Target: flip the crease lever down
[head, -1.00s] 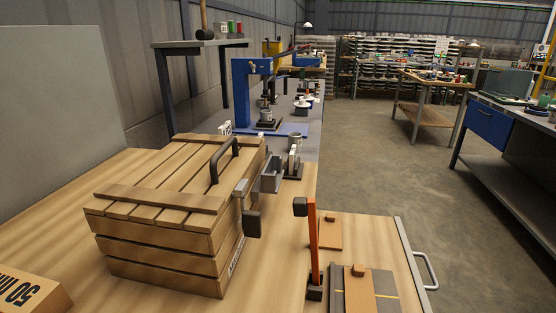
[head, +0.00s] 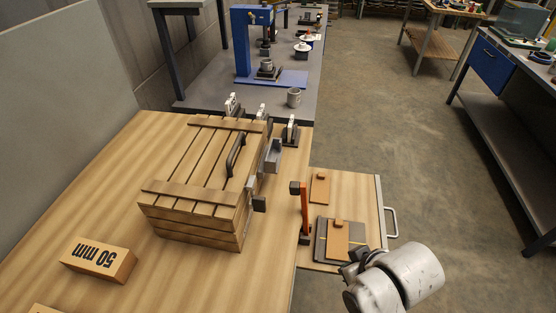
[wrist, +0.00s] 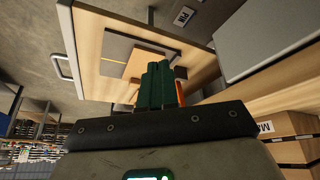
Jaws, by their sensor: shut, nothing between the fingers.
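The crease lever is an orange bar (head: 305,208) standing upright at the table's right edge, with a dark block at its top and a dark foot. In the wrist view a strip of orange (wrist: 181,88) shows just right of my fingers, mostly hidden by them. Beside the lever is a dark grey plate (head: 321,238) with a yellow line and a brown card (head: 338,243) on it. My gripper (wrist: 160,68) has its dark green fingers together and empty. In the head view, my arm's pale end is at the lower right, right of and nearer than the lever.
A slatted wooden crate (head: 190,213) with a black handle stands left of the lever. A block marked "50 mm" (head: 98,260) lies front left. The plate rests on a pull-out board (head: 355,195) with a metal handle (head: 391,222). A second brown card (head: 319,188) lies behind.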

